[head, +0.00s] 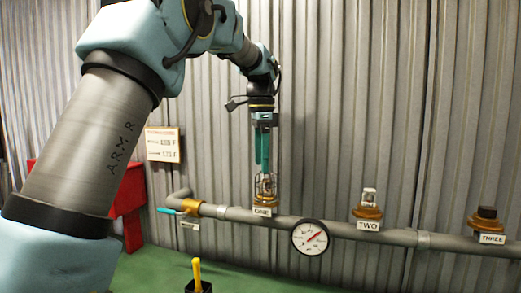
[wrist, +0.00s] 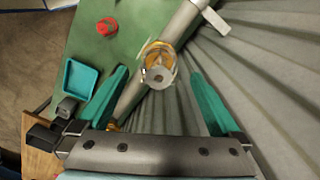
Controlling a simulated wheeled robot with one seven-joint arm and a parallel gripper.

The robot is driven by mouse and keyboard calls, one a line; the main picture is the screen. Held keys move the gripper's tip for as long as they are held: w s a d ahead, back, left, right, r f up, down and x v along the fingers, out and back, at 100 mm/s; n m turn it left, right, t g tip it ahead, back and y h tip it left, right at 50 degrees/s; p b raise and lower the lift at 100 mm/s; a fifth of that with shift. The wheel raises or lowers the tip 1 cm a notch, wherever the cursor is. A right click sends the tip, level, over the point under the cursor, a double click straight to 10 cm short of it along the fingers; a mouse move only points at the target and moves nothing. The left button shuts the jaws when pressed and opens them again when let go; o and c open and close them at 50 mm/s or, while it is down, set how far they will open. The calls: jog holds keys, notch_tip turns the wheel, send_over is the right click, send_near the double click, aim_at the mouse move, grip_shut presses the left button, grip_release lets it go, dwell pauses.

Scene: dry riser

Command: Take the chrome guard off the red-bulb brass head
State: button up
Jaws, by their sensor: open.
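My gripper (head: 262,170) points straight down above the brass head (head: 265,200) labelled ONE. A wire cage guard (head: 266,184) stands upright on that head. The guard's top is at about the height of my fingertips. In the wrist view my gripper (wrist: 159,74) is open, its teal fingers wide apart. The guard (wrist: 158,64) shows between and slightly beyond the fingertips, with a grey round top and brass around it. I see no contact between fingers and guard. The bulb's colour inside the guard is too small to tell.
A grey pipe (head: 385,233) carries head TWO (head: 368,212), head THREE (head: 486,220) and a round gauge (head: 310,238). A teal-handled valve (head: 190,210) is at left. Corrugated wall (head: 330,110) stands close behind. A red cap (wrist: 106,27) and teal tray (wrist: 80,78) show in the wrist view.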

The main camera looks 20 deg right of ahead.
notch_tip(320, 180, down, 8)
jog(key=shift+f+p, duration=0.25)
jog(key=shift+p, duration=0.55)
jog(key=c, duration=1.2)
jog(key=shift+r, duration=0.1)
jog(key=shift+r, duration=0.1)
jog(key=shift+r+p, duration=3.55)
jog(key=shift+r, duration=0.5)
jog(key=shift+r, duration=0.1)
jog(key=shift+r, duration=1.95)
